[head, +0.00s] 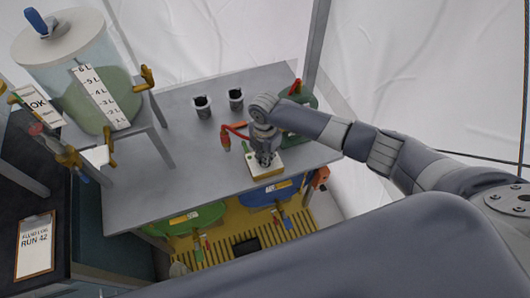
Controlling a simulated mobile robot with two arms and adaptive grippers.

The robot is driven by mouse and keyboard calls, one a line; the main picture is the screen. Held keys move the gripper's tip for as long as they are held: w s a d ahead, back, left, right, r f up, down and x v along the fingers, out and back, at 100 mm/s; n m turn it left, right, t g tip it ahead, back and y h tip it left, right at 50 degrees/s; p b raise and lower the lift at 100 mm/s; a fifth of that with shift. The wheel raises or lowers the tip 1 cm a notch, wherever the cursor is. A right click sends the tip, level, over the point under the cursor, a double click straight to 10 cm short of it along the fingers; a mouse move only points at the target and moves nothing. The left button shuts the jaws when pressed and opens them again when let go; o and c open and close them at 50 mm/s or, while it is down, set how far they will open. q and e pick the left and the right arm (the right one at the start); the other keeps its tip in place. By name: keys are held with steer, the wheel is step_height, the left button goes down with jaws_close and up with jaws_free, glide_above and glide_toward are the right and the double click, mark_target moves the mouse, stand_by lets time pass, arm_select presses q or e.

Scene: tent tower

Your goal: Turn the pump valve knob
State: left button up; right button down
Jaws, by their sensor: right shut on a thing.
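My right gripper (265,161) points down over a small pale block (264,172) with a yellow front side, on the grey table (185,178). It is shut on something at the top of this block. The fingers cover what they hold, most likely the pump valve knob, so its shape and angle cannot be seen. A red-handled part (226,138) sticks out just left of the gripper. A dark green body (300,118) with a red lever (295,87) stands behind it, partly hidden by my right arm. My left gripper is not in view.
Two dark cups (202,107) (236,99) stand farther back. A clear tank (83,80) with a litre scale and yellow valves stands on a stand at left. A clipboard (35,247) lies at lower left. Green (188,218) and blue (270,193) items sit below the table's front edge.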

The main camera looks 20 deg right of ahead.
steer(key=shift+m, duration=0.5)
steer(key=c, duration=1.7)
jaws_free()
step_height(320, 180, up, 12)
steer(key=shift+r, duration=0.1)
